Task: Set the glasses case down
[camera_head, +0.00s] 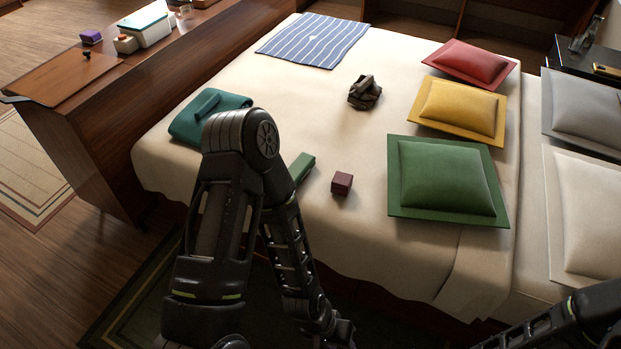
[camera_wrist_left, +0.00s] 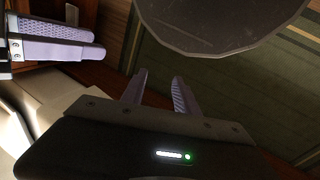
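A narrow green block (camera_head: 302,167) lies on the bed, partly hidden behind my left arm; it may be the glasses case, but I cannot be sure. A teal folded cloth (camera_head: 187,128) near the bed's left edge has a slim teal bar (camera_head: 207,104) on it, which could also be the case. My left gripper (camera_wrist_left: 158,88) shows in the left wrist view with its two fingers apart and nothing visible between them. Pale lilac fingers of what looks like my right gripper (camera_wrist_left: 62,40) show at the upper left there; their gap is unclear. Neither gripper shows in the head view.
The bed (camera_head: 290,80) holds a small dark red cube (camera_head: 342,183), a dark crumpled object (camera_head: 364,92), a striped cloth (camera_head: 313,40), and red, yellow and green cushions (camera_head: 445,178). A wooden desk (camera_head: 62,82) stands left. The bed's middle has free room.

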